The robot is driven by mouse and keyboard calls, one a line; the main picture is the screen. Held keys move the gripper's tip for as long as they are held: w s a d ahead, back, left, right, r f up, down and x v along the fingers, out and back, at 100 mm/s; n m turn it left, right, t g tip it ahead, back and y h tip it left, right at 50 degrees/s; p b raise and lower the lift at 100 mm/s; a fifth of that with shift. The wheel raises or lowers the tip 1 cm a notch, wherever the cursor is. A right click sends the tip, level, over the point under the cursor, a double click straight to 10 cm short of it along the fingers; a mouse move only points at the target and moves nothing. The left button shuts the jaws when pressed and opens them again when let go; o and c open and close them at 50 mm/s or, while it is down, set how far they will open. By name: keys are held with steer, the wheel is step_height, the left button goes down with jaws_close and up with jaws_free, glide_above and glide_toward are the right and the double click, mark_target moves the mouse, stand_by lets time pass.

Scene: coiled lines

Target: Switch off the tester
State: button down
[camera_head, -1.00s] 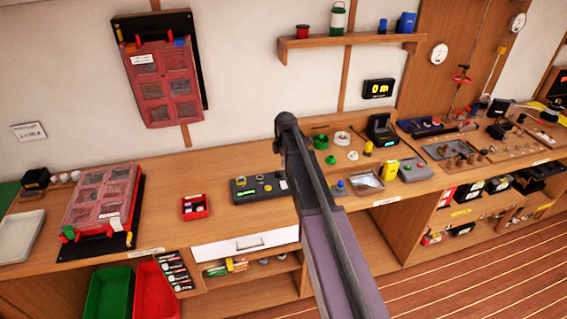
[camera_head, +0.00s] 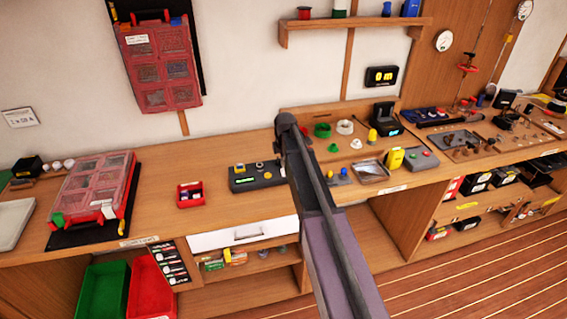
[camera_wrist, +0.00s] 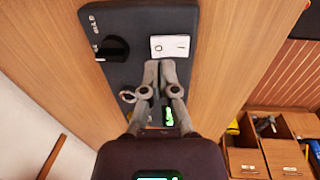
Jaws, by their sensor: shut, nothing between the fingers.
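The tester is a dark box on the wooden bench, left of my arm in the head view (camera_head: 243,184). In the wrist view the tester (camera_wrist: 120,17) fills the upper middle. It carries a white rocker switch (camera_wrist: 170,46) marked O and I, a black knob (camera_wrist: 112,48) and a lit green readout (camera_wrist: 168,117), partly covered by my fingers. My gripper (camera_wrist: 159,66) is shut and empty, its fingertips over the tester just below the rocker in the picture. I cannot tell whether they touch it. The gripper is not distinguishable in the head view.
A red tray (camera_head: 190,195) stands left of the tester. Right of my arm are a yellow item (camera_head: 393,160), a metal tray (camera_head: 370,171) and other small parts. A white drawer (camera_head: 243,234) sits below the bench edge. Bare bench lies between tray and tester.

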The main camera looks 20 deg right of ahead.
steer(key=shift+w+f+b, duration=0.15)
steer(key=shift+f+b, duration=0.8)
steer(key=shift+f, duration=0.3)
